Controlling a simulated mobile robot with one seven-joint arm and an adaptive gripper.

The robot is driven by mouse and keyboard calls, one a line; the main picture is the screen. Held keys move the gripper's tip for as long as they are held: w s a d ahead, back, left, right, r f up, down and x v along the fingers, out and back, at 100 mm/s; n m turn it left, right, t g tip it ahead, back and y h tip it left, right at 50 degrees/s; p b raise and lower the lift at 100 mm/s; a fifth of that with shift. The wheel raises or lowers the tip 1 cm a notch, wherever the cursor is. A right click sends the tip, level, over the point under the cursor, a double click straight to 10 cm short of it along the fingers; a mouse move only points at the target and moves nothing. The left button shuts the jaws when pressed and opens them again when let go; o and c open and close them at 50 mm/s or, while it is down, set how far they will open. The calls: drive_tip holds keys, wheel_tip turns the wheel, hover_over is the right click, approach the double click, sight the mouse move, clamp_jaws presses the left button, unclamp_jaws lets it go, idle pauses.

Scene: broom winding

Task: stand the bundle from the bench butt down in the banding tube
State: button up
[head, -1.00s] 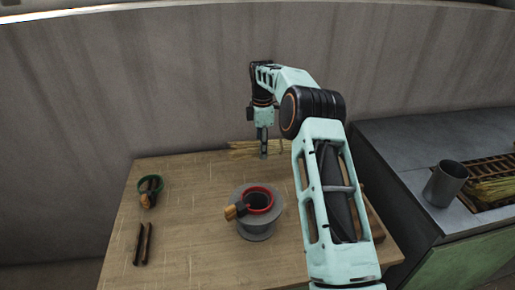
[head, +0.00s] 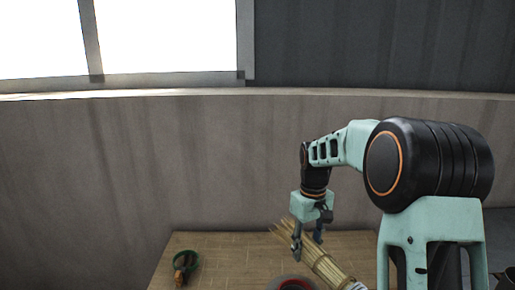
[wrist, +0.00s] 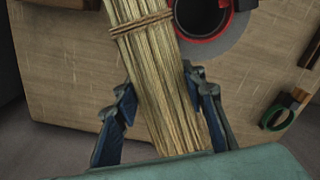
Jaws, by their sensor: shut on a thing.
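My gripper (head: 308,240) is shut on the straw bundle (head: 325,266), above the table. In the wrist view the pale bundle (wrist: 150,60) runs between the two fingers of the gripper (wrist: 158,90), with a twine band around it beyond the fingertips. In the head view the bundle slants from upper left to lower right, and its lower end is cut off by the frame. The red-rimmed tube (wrist: 202,14) on a grey round base, which looks like the banding tube, stands beside the bundle in the wrist view. Only its rim (head: 292,284) shows in the head view.
A green ring (head: 188,258) with a wooden-handled tool lies at the table's left; it also shows in the wrist view (wrist: 277,117). The wooden table (head: 225,262) has free room between ring and tube. A wall (head: 130,170) stands behind it.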

sight(314, 265)
drive_tip(key=s+m, duration=0.2)
drive_tip(key=s, duration=0.1)
drive_tip(key=s+m, duration=0.2)
drive_tip(key=s+r+m, duration=0.1)
drive_tip(key=s, duration=0.2)
drive_tip(key=shift+s+r+m+p, duration=0.1)
drive_tip(key=shift+s+m+p, duration=0.25)
drive_tip(key=shift+m+p, duration=0.05)
drive_tip(key=r+p, duration=0.1)
drive_tip(key=p, duration=0.1)
drive_tip(key=shift+p, duration=0.35)
drive_tip(key=r+p, duration=0.1)
drive_tip(key=p, duration=0.2)
drive_tip(key=r+p, duration=0.1)
drive_tip(key=p, duration=0.2)
drive_tip(key=shift+s+d, duration=0.1)
drive_tip(key=shift+s, duration=0.25)
drive_tip(key=s+r+p, duration=0.1)
drive_tip(key=p, duration=0.4)
drive_tip(key=shift+r+p, duration=0.3)
drive_tip(key=shift+r, duration=0.05)
drive_tip(key=shift+s+a+f, duration=0.1)
drive_tip(key=shift+s+a, duration=0.1)
